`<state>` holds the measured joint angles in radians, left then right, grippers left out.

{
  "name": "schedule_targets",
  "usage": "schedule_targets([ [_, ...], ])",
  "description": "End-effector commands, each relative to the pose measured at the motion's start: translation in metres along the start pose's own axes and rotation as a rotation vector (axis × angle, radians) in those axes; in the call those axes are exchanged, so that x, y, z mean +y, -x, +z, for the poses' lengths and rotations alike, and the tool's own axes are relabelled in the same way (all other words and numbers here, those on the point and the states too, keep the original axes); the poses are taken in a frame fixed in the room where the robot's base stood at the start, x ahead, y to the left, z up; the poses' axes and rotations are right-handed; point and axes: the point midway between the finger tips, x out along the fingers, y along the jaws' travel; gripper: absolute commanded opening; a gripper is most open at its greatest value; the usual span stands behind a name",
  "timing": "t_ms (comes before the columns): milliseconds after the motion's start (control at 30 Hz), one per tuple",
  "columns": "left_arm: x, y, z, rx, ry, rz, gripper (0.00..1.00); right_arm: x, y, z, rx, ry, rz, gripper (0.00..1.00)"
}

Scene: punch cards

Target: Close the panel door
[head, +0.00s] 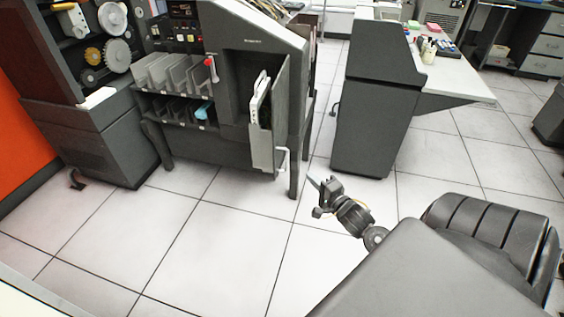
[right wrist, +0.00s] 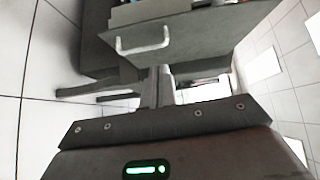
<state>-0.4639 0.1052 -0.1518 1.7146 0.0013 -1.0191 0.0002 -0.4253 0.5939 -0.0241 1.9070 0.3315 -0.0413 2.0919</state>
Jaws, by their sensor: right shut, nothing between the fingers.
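The grey panel door (head: 281,105) stands open at the right side of the dark recess in the punch-card machine (head: 222,100). Its pale bar handle (head: 284,160) is low on the door. In the right wrist view the door (right wrist: 200,38) spans the top middle, with the handle (right wrist: 142,42) at its left. My right gripper (head: 315,184) is shut and empty, in front of the machine and below and right of the handle. In the right wrist view its fingers (right wrist: 158,88) point toward the door, apart from the handle. My left gripper is in neither view.
A dark grey cabinet (head: 375,120) with a white desk top (head: 450,82) stands to the right of the machine. A unit with round gears (head: 88,135) stands at the left. Card racks (head: 170,72) stick out from the machine's front. The tiled floor in front is clear.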

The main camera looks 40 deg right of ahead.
Motion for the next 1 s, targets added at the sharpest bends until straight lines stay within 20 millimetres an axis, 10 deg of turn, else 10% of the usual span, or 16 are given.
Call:
schedule_targets([
  [367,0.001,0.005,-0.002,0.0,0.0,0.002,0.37,-0.01,-0.017,0.001,-0.006,-0.029,-0.021,0.0],
  [1000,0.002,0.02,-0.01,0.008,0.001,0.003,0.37,-0.011,-0.121,0.022,-0.006,-0.03,-0.017,0.0],
])
